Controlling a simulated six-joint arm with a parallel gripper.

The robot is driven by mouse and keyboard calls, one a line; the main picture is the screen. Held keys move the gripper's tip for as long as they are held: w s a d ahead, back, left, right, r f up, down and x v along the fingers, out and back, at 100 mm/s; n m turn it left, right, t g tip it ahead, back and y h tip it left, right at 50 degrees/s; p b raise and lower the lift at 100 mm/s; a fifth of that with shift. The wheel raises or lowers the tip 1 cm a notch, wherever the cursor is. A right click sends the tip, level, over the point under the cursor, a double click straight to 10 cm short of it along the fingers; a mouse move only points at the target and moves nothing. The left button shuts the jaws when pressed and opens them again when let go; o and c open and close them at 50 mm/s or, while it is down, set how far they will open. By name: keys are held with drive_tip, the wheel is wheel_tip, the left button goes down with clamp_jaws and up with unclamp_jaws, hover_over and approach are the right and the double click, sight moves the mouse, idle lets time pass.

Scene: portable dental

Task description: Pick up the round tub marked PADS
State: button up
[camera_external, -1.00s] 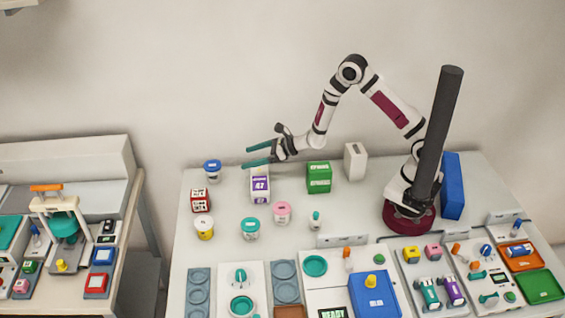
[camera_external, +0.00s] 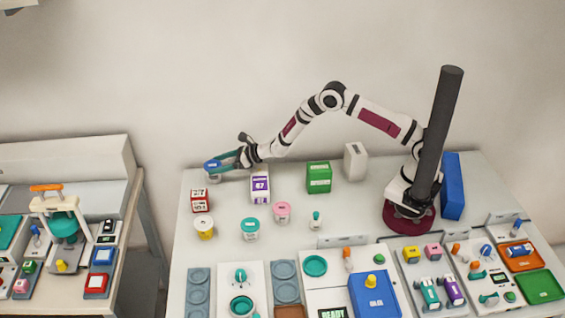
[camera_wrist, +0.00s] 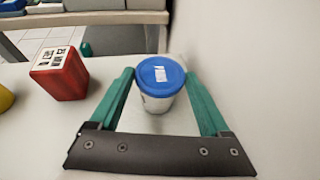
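A round white tub with a blue lid (camera_external: 212,177) stands at the back left of the table. It also shows in the wrist view (camera_wrist: 158,102), upright, with a white label on its lid too small to read. My gripper (camera_external: 221,161) is at this tub, and in the wrist view its teal fingers (camera_wrist: 159,76) lie on either side of it, with narrow gaps showing. It is open. Other round tubs have a yellow label (camera_external: 204,228), a teal lid (camera_external: 250,229) and a pink lid (camera_external: 282,212). I cannot read PADS on any of them.
A red box (camera_external: 200,201) stands just in front of the blue-lidded tub. A purple and white box (camera_external: 260,187) and a green box (camera_external: 319,178) stand to its right. The wall is close behind the tub.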

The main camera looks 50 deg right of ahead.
drive_tip(key=c, duration=0.8)
